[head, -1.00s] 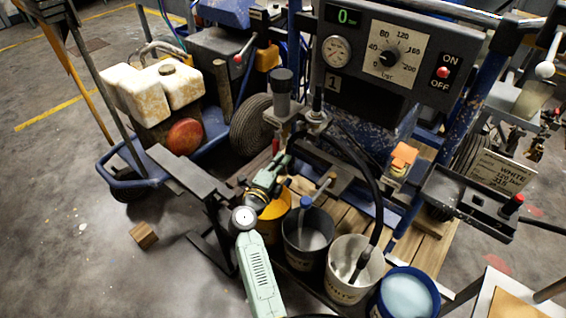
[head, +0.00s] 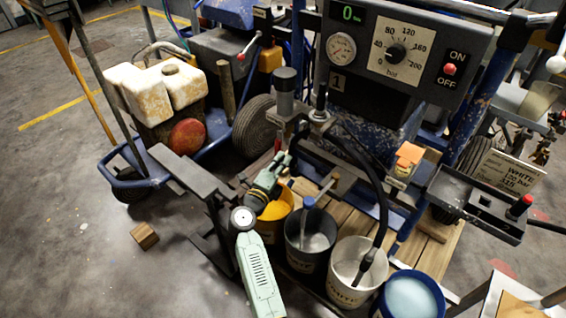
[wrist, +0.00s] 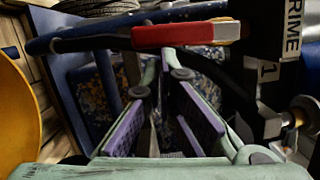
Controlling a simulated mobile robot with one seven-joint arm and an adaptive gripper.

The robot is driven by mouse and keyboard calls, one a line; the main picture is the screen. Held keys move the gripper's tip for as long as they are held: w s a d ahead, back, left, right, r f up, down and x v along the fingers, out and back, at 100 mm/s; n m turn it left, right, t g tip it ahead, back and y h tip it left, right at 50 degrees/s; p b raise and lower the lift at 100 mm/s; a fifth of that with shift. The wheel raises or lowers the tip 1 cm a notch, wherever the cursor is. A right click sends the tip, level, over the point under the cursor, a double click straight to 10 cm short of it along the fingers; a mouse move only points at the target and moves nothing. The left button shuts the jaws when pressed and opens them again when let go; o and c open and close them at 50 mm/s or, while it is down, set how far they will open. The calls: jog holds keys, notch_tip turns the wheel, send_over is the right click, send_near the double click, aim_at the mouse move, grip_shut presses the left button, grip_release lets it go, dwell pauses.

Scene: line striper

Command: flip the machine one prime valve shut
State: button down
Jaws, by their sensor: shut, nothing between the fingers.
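In the head view my gripper (head: 285,159) is among the machine's parts above the yellow bucket, close to a small red piece (head: 277,145). The valve body is largely hidden there.
The control panel (head: 400,50) of machine 1 stands behind. A yellow bucket (head: 275,232), a dark bucket (head: 310,258), a white bucket (head: 343,292) and a blue-rimmed bucket (head: 437,295) crowd below. Black hoses (head: 372,190) hang to the right. A wooden block (head: 145,236) lies on the floor.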

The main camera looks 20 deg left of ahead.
jog(key=w+a+r+m+t+h+b, duration=0.1)
jog(key=w+a+m+h+b, duration=0.1)
jog(key=a+m+b, duration=0.5)
jog(key=shift+w+a+m+t+h+b, duration=0.35)
jog(key=shift+m+b, duration=2.15)
jog(key=shift+b, duration=0.45)
jog(key=shift+r, duration=0.1)
